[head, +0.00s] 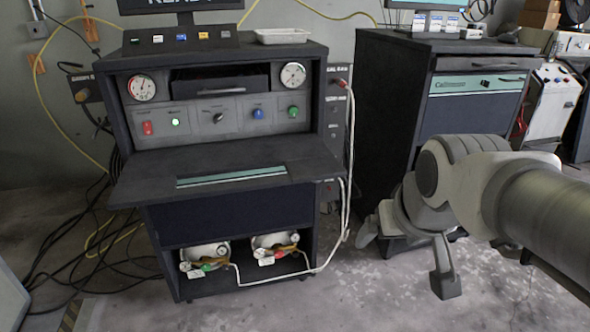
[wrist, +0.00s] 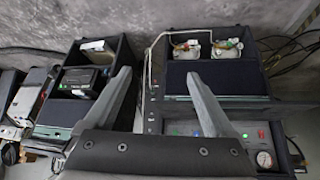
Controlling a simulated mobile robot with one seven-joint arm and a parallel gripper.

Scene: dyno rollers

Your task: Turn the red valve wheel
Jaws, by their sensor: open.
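Two pale round canisters with valve fittings stand in the low open bay of the dark console. The right canister (head: 272,241) carries a small red part (head: 279,255), which looks like the red valve wheel; its shape is too small to make out. The left canister (head: 207,252) carries a green part (head: 208,267). The wrist view shows the scene turned around, with the red-fitted canister (wrist: 186,50) left of the green-fitted one (wrist: 228,48). My gripper (head: 406,260) is open and empty, right of the console and apart from the canisters. Its spread fingers (wrist: 157,78) show in the wrist view.
A console shelf (head: 140,182) juts out above the bay. A white hose (head: 348,170) runs down the console's right side to the canisters. A second dark cabinet (head: 385,100) stands at right, behind my arm. Black cables (head: 65,240) lie at left. The floor in front is clear.

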